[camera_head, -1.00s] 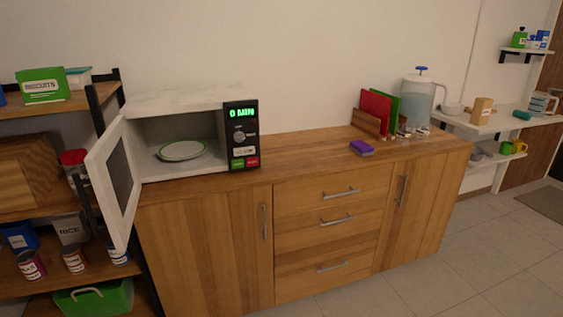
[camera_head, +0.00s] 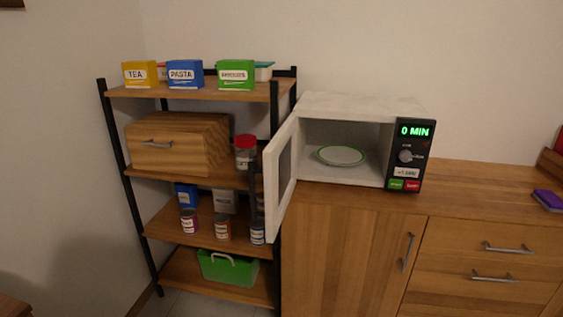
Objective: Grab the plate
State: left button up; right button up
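The plate (camera_head: 341,155) is white with a green rim. It lies flat inside the open microwave (camera_head: 358,104), right of the middle of the head view. The microwave stands on the wooden cabinet, and its door (camera_head: 283,180) is swung open to the left. Its display reads "0 MIN". Neither of my grippers shows in the head view.
A shelf rack (camera_head: 190,92) stands left of the microwave, with boxes, cans, a wooden bread box (camera_head: 178,145) and a green bin (camera_head: 228,267). The open door sticks out in front of the rack's right side. The cabinet top (camera_head: 470,190) right of the microwave is mostly clear.

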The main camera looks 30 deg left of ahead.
aim_at(341, 156)
jog(key=i+j, duration=0.3)
jog(key=j, duration=0.2)
jog(key=i+j+u, duration=0.1)
jog(key=i+j, duration=0.15)
jog(key=j, duration=0.25)
jog(key=i+j, duration=0.3)
jog(key=j, duration=0.15)
jog(key=i+j+u, duration=0.1)
jog(key=i+j, duration=0.2)
jog(key=j, duration=0.15)
